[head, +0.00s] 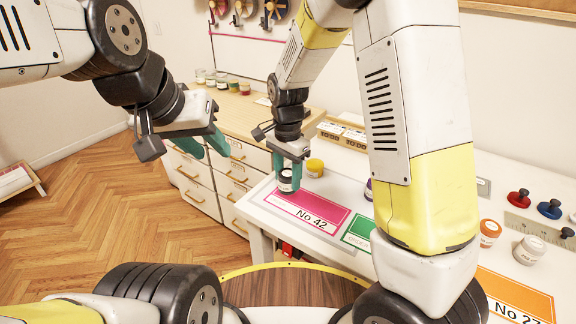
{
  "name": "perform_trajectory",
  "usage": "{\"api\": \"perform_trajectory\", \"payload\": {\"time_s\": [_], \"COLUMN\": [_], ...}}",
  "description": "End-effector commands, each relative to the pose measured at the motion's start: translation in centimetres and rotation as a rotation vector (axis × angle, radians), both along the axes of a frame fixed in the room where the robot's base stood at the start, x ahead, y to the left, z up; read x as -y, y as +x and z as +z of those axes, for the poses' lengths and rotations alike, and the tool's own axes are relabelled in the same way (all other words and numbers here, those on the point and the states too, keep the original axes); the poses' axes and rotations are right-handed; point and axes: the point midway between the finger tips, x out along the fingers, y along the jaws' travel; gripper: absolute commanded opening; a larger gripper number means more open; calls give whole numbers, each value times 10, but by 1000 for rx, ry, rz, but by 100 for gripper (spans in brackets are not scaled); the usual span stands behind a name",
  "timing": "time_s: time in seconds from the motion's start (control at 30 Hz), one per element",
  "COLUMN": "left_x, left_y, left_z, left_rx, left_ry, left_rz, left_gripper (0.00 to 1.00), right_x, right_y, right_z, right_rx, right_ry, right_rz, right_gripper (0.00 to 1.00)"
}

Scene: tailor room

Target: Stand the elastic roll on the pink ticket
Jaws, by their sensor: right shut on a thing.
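The pink ticket (337,213), marked No 42, lies flat on the white table. My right gripper (288,172) points down over the ticket's left end and is shut on a small black and white roll (286,184), which appears to be the elastic roll. The roll is upright, at the ticket's upper left part; I cannot tell whether its base touches the ticket. The gripper's fingers hide part of the roll. My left gripper (207,150) is open and empty, in the air left of the table, in front of the drawers.
A yellow-topped jar (314,167) stands just behind the ticket. A green ticket (358,232) lies to its right. An orange-topped jar (489,232), a white jar (529,250) and an orange ticket (515,296) are further right. A wooden drawer cabinet (238,120) stands behind.

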Motion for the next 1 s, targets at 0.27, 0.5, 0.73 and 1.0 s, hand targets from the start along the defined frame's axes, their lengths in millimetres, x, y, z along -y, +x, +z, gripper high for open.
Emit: {"api": "perform_trajectory", "payload": {"time_s": [0.27, 0.5, 0.73, 1.0], "left_x": [0, 0, 0, 0], "left_y": [0, 0, 0, 0], "left_z": [0, 0, 0, 0], "left_rx": [0, 0, 0, 0], "left_ry": [0, 0, 0, 0], "left_rz": [0, 0, 0, 0], "left_gripper": [36, 36, 36, 36], "right_x": [0, 0, 0, 0], "right_y": [33, 40, 41, 40], "right_z": [-3, -26, -39, -42], "right_rx": [-1, -4, -1, -1], "right_ry": [1, -2, 1, 1], "right_rz": [-1, 1, 0, 0], "right_gripper": [6, 6, 6, 51]}}
